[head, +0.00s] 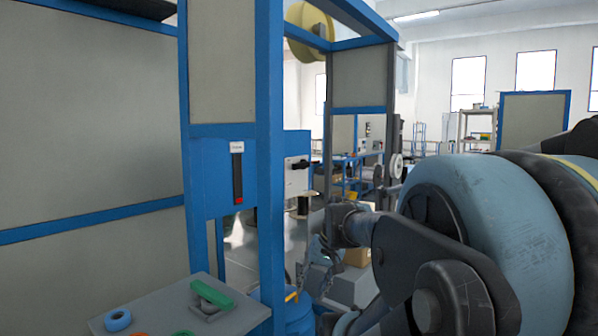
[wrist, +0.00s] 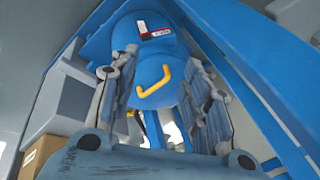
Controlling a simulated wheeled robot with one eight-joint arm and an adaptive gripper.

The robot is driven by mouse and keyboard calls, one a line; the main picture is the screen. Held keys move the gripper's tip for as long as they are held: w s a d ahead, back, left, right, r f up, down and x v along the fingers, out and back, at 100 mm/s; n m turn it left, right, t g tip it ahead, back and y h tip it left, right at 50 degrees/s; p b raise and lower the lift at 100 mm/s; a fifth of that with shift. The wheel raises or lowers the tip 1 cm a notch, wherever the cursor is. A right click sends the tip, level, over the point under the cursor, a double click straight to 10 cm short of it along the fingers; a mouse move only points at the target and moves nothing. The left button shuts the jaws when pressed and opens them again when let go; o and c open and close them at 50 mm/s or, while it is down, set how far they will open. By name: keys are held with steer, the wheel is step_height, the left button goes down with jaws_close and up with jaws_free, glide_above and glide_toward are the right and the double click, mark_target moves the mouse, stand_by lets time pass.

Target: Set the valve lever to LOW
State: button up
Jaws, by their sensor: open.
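A yellow bent lever (wrist: 154,82), which looks like the valve lever, sits on the end of a blue cylinder (wrist: 150,45). The cylinder has a red and white label, too small to read. In the head view the lever (head: 292,297) shows low down by the blue frame, on the blue cylinder (head: 299,315). My gripper (wrist: 160,100) is open, with one finger on each side of the lever in the wrist view and nothing held. It shows in the head view (head: 314,270) just right of the lever. I cannot tell whether it touches the lever.
A blue frame post (head: 270,150) stands close left of my gripper. A panel with a dark slot (head: 237,175) is on the frame. A grey shelf (head: 165,318) holds a blue ring (head: 118,320) and a green object (head: 212,294). A cardboard box (head: 357,257) lies behind my arm.

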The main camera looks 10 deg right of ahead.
steer(key=w+a+r+m+t+y, duration=0.2)
steer(key=w+r+y, duration=0.2)
steer(key=w+r, duration=0.55)
steer(key=m+t+y, duration=0.6)
steer(key=t, duration=0.2)
glide_toward(298, 167)
steer(key=x, duration=0.9)
steer(key=shift+w+a, duration=0.15)
steer(key=shift+a, duration=0.05)
jaws_close()
